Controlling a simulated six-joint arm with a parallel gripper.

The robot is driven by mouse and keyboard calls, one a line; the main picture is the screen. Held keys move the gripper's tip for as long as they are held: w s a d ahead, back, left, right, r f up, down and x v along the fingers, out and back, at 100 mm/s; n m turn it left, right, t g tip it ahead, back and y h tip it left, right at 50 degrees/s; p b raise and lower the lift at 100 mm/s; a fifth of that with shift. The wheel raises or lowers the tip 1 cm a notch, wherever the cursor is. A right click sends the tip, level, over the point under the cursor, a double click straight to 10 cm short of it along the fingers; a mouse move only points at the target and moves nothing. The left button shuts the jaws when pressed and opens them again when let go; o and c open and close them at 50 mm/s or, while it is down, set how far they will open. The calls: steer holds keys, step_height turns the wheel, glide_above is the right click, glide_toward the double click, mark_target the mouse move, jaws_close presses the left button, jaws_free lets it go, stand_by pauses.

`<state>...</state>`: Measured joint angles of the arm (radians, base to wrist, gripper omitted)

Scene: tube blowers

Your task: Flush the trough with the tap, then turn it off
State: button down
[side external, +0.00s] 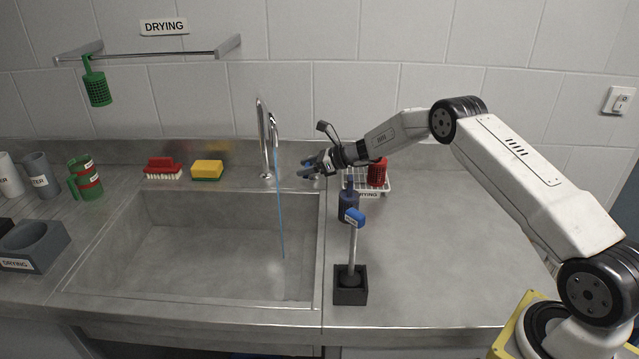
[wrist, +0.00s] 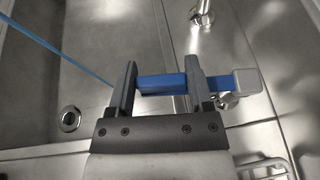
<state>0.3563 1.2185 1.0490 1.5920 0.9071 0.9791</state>
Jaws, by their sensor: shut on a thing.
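The chrome tap (side external: 264,140) stands at the back edge of the steel trough (side external: 190,255). A thin blue stream of water (side external: 280,215) runs from its spout into the trough. The stream (wrist: 55,45) also crosses the wrist view at upper left. My gripper (side external: 311,168) is just right of the tap. In the wrist view my gripper (wrist: 161,83) is shut on a blue lever (wrist: 218,83), which lies across both fingers and has a grey block at its right end. The drain (wrist: 69,118) shows at lower left. The lever's joint to the tap is partly hidden.
A white wire rack with a red cup (side external: 377,172), a dark bottle (side external: 348,207) and a blue-topped brush in a black holder (side external: 350,286) stand right of the trough. A red brush (side external: 163,168) and yellow sponge (side external: 207,170) lie behind it. The right counter is largely clear.

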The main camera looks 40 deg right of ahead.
steer(key=shift+r, duration=0.1)
jaws_free()
steer(key=shift+s, duration=0.1)
steer(key=v, duration=0.7)
steer(key=shift+s+d+r, duration=0.2)
steer(key=shift+d, duration=0.05)
